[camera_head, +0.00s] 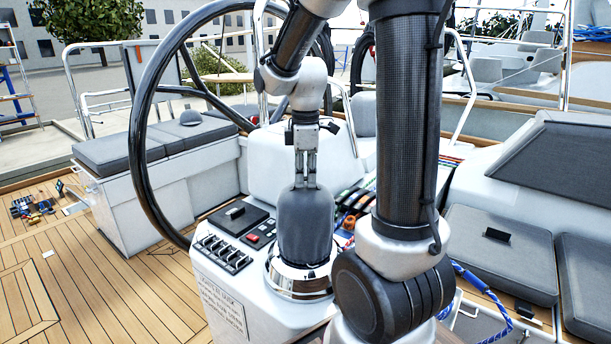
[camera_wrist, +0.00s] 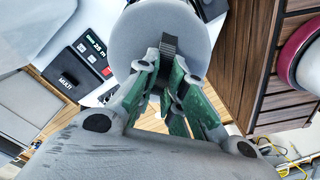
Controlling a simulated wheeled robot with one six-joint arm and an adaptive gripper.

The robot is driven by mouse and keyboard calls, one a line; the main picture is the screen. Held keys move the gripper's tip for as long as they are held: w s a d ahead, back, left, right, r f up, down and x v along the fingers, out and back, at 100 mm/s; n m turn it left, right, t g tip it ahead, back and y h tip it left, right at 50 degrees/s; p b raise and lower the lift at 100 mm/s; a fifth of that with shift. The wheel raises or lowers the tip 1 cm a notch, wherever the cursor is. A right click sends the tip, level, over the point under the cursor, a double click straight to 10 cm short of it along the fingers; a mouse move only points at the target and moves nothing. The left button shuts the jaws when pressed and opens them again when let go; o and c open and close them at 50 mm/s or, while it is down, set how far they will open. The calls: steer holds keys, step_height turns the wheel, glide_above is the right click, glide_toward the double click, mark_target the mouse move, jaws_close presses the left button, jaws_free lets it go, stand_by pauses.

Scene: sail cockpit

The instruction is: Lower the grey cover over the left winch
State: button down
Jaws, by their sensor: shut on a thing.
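The grey cover (camera_head: 305,222) is a soft-looking rounded cup with its closed end up. My gripper (camera_head: 305,184) is directly above it in the head view, shut on the dark tab (camera_wrist: 168,46) on its top. In the wrist view the cover's round grey top (camera_wrist: 140,38) lies beyond my fingertips (camera_wrist: 166,62). The winch (camera_head: 300,282) shows as a chrome base on the white console, directly below the cover. The cover hangs upright and hides the winch's upper part. I cannot tell whether its lower rim touches the base.
A switch panel (camera_head: 222,252) and a dark display unit (camera_head: 237,216) sit close left of the winch. The large steering wheel (camera_head: 140,130) stands at left. Coloured ropes (camera_head: 355,195) run behind the winch. Grey cushions (camera_head: 500,250) lie at right. The teak deck (camera_head: 90,280) is mostly clear.

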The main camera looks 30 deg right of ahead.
steer(key=shift+f, duration=0.1)
steer(key=c, duration=1.4)
jaws_free()
steer(key=shift+c, duration=0.2)
steer(key=o, duration=0.5)
steer(key=shift+r, duration=4.55)
